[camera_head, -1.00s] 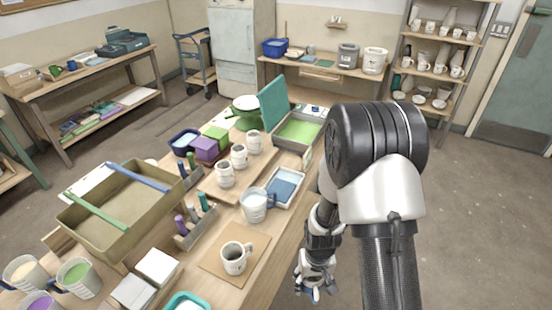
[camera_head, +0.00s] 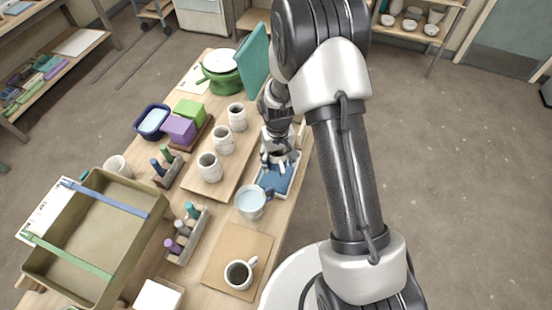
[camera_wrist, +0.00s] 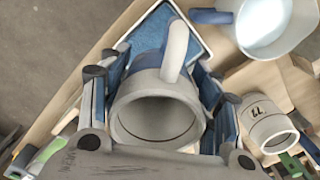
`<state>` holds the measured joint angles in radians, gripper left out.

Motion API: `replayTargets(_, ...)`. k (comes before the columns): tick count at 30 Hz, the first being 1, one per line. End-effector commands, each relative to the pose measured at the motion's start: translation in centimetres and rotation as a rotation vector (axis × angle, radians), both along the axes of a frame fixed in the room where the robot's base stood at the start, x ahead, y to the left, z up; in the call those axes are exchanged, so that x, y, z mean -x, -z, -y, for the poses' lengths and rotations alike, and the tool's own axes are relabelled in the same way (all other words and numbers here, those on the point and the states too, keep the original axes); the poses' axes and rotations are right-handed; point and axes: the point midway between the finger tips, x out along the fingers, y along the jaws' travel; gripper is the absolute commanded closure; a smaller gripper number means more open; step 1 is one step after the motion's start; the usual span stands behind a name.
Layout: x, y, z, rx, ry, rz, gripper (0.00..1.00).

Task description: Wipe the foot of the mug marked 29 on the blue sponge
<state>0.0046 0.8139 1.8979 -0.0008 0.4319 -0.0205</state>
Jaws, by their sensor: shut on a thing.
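My gripper (camera_head: 281,158) is over the tray with the blue sponge (camera_head: 275,182) at the table's right edge. In the wrist view my gripper (camera_wrist: 152,105) has its fingers on both sides of a pale grey mug (camera_wrist: 155,105), with the mouth towards the camera and the handle up in the picture. The blue sponge (camera_wrist: 151,32) lies behind this mug. I cannot tell whether the mug's foot touches it. No number shows on the held mug. In the head view the gripper mostly hides it.
A water jug (camera_head: 251,204) stands close beside the tray. Several marked mugs stand on a wooden board (camera_head: 196,190) to the left; one mug (camera_wrist: 268,124) shows in the wrist view. Another mug (camera_head: 239,273) stands on a brown mat (camera_head: 222,252) nearer. A large box (camera_head: 95,245) is at left.

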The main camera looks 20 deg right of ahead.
Motion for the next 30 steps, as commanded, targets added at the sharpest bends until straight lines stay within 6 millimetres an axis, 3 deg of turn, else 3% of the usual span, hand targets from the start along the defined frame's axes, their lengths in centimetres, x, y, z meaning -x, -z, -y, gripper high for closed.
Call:
replayTargets(1, 0.0, 1.1, 0.0, 0.000, 0.000, 0.001, 0.76)
replayTargets(11, -0.1, 3.0, 0.0, 0.000, 0.000, 0.003, 0.76)
replayTargets(21, 0.0, 6.3, 0.0, 0.000, 0.000, 0.002, 0.76)
replayTargets(30, -0.1, 6.5, 0.0, 0.000, 0.000, 0.004, 0.76)
